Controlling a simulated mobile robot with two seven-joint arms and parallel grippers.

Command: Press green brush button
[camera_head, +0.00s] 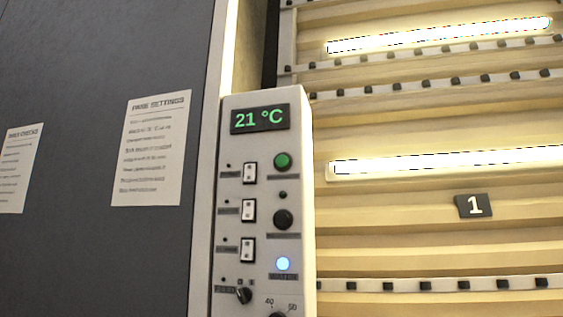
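A light grey control panel (265,183) stands upright in the middle of the head view. A round green button (282,161) sits at its upper right, below the display. Below it are a small dark dot, a larger round black button (283,219) and a lit pale blue light (283,263). The labels under them are too small to read, so I cannot tell which says brush. Neither of my grippers is in view, and nothing touches the panel.
A display (259,118) reads 21 °C. Several white rocker switches (249,173) line the panel's left side, above a black knob (244,295). A dark wall with paper sheets (151,148) is left. Yellowish slats with lit tubes and a "1" plate (474,205) are right.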

